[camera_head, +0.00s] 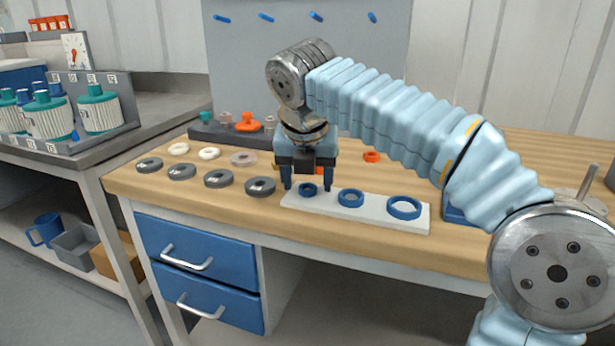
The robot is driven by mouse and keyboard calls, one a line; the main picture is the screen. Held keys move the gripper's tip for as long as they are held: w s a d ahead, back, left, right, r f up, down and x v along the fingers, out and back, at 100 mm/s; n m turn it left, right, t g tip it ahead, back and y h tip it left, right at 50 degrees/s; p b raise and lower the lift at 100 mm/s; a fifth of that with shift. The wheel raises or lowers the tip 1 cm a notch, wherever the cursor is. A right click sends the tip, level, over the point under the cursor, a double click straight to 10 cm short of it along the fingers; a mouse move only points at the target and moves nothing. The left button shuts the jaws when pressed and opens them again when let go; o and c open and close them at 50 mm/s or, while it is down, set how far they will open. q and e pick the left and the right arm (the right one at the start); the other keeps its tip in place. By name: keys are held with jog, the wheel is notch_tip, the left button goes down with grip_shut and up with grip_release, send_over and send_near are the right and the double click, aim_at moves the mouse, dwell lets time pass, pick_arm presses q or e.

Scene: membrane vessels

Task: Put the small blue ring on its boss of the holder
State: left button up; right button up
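The white holder (377,222) lies on the wooden bench near its front edge. The small blue ring (308,190) is at the holder's left end, lying flat; I cannot tell whether it sits fully down around its boss. A medium blue ring (351,198) is at the holder's middle and a large blue ring (404,208) at its right end. My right gripper (308,187) points down over the small ring. Its two fingers are wide apart, one on each side of the ring, with gaps between. My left gripper is not in view.
Several grey discs (260,187) lie left of the holder, with pale rings (209,153) behind them. A dark rack (215,133) with coloured knobs stands at the back. An orange ring (371,157) lies behind the holder. My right arm covers the bench's right side.

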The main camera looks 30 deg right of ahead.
jog(key=p+v, duration=0.2)
jog(key=v, duration=1.1)
jog(key=shift+s+a+r+p, duration=0.2)
jog(key=shift+r+p, duration=0.1)
jog(key=shift+p, duration=0.1)
